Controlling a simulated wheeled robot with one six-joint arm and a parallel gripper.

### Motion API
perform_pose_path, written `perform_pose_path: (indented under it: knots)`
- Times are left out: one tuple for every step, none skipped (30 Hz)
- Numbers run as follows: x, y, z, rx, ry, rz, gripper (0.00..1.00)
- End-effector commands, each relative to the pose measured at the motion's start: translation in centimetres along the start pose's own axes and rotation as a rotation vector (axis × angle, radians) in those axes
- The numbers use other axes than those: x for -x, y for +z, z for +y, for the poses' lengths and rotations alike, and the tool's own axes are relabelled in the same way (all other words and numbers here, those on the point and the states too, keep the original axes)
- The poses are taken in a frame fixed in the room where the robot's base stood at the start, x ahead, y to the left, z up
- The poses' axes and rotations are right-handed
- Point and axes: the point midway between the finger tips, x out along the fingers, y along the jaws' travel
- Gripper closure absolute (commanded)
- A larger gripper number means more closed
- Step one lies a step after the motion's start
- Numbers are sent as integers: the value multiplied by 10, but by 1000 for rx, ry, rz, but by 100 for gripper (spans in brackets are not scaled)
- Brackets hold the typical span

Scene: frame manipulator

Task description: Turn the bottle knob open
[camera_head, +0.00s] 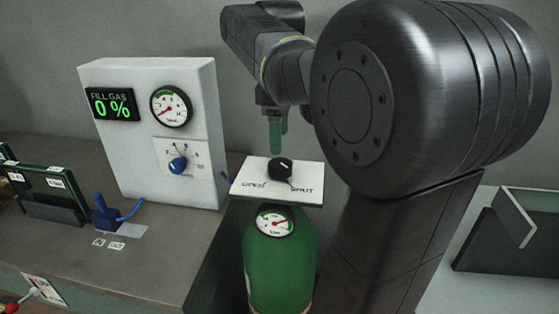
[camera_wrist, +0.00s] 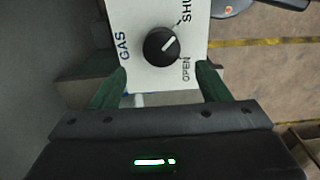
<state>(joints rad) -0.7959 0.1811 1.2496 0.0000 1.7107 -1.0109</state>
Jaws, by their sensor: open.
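The green bottle (camera_head: 280,270) stands beside the bench, with a round gauge (camera_head: 275,221) on its front. Above it is a white label plate (camera_head: 256,172) carrying the black bottle knob (camera_head: 280,168). In the wrist view the knob (camera_wrist: 160,45) sits on the plate (camera_wrist: 150,80), marked GAS, SHUT and OPEN. The knob's white line points up and right, toward the SHUT side; OPEN is at lower right. My gripper (camera_head: 277,136) is above the knob, pointing down. Its green fingers (camera_wrist: 162,70) are open and empty, spread wider than the knob and apart from it.
On the bench (camera_head: 165,255) at left stands a white panel (camera_head: 130,150) with a FILL GAS display (camera_head: 112,104) reading 0 %, a gauge (camera_head: 171,107) and a blue knob (camera_head: 178,165). A blue lever switch (camera_head: 104,212) is in front. My arm covers much of the right side.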

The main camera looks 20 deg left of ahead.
Motion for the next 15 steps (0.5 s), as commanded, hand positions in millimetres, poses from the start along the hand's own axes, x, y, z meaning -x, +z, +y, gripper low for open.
perform_pose_path:
  knots:
    - [-13, 0, -1, 0, -3, -2, 31]
    - [-19, 1, -1, 0, -4, -2, 31]
    - [-27, 0, -1, 0, -3, -2, 31]
    - [-32, 0, -1, 0, -3, -2, 31]
    - [-37, 0, -1, 0, -2, -1, 31]
    - [-44, 1, -1, 0, -3, -2, 31]
    - [-48, 0, 0, 0, -2, -1, 31]
    - [-52, 0, 0, 0, -2, -1, 31]
    - [-56, 0, 0, 0, -3, -2, 31]
    - [-59, 0, 0, 0, -2, -1, 31]
    - [-61, 0, 0, 0, -1, -1, 31]
    - [-64, 0, 0, 0, -1, -1, 31]
    - [-65, 0, 0, 0, -1, -1, 31]
    - [-66, 0, 0, 0, -1, -1, 31]
    - [-67, 0, 0, 0, -1, -1, 31]
